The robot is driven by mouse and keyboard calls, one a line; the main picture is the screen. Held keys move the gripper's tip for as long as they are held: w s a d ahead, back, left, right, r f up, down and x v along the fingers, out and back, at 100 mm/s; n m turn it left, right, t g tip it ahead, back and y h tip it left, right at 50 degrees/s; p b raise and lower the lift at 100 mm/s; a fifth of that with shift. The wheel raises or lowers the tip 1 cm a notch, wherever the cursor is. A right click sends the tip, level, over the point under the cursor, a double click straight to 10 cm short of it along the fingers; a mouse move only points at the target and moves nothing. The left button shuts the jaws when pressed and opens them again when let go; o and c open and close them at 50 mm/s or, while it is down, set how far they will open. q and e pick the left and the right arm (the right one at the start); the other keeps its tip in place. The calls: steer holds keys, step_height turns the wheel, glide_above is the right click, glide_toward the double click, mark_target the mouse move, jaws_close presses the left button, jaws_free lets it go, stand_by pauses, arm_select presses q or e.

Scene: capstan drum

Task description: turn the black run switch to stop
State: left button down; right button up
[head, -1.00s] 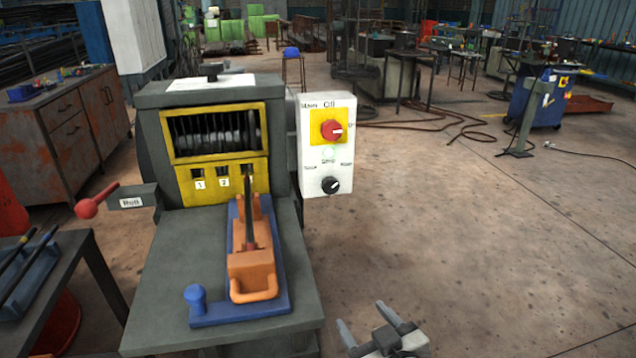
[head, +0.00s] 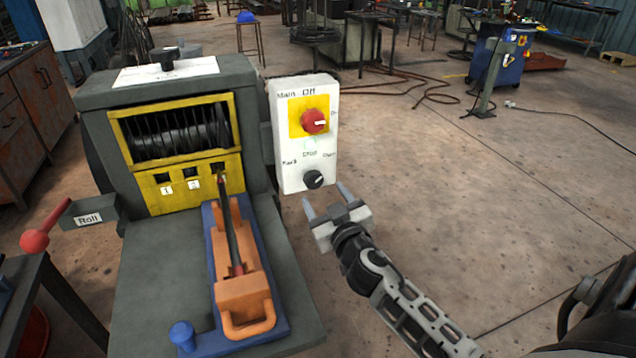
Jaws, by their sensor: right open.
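The black run switch (head: 313,179) is a round knob with a pale pointer mark, low on the white control box (head: 290,150) at the right side of the machine. Small printed labels sit around it, with "Stop" above; its pointer leans to the upper right. A red main knob (head: 315,121) on a yellow plate is above it. My right gripper (head: 325,198) is open and empty, its fingers pointing up just below and to the right of the black switch, and I cannot tell whether it touches anything. My left gripper is out of view.
The grey machine has a yellow-framed drum window (head: 178,130), a red-balled Roll lever (head: 35,240) and a blue sled (head: 195,340) with an orange handled block (head: 245,295). The floor (head: 480,220) right of the control box is open.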

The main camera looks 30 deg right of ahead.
mark_target(315, 183)
steer(key=shift+x, duration=2.35)
steer(key=shift+a, duration=0.1)
steer(key=c, duration=1)
steer(key=n, duration=0.5)
steer(key=shift+f, duration=0.1)
steer(key=shift+n, duration=2.3)
